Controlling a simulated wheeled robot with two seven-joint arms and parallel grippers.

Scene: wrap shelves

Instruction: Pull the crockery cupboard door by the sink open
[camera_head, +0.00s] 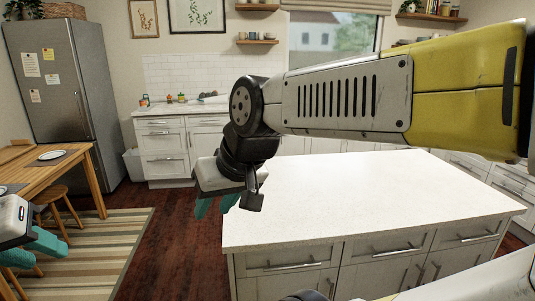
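White base cupboards (206,142) with bar handles stand along the back wall below the sink counter. The sink tap (206,95) shows on that counter. I cannot tell which door is the crockery cupboard; all doors that I see look shut, and my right arm hides part of the row. My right gripper (216,205) has teal fingers pointing down, apart and empty, in front of the cupboards and by the island's left edge. My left gripper (32,251) is at the left edge, partly cut off, with its teal fingers apart and empty, far from the cupboards.
A white-topped island (350,195) with drawers and doors fills the middle right. A grey fridge (65,100) stands at the back left, with a bin (133,163) beside it. A wooden table (70,165) and stool (58,200) are left. Striped rug (105,245) and wooden floor (185,245) lie between.

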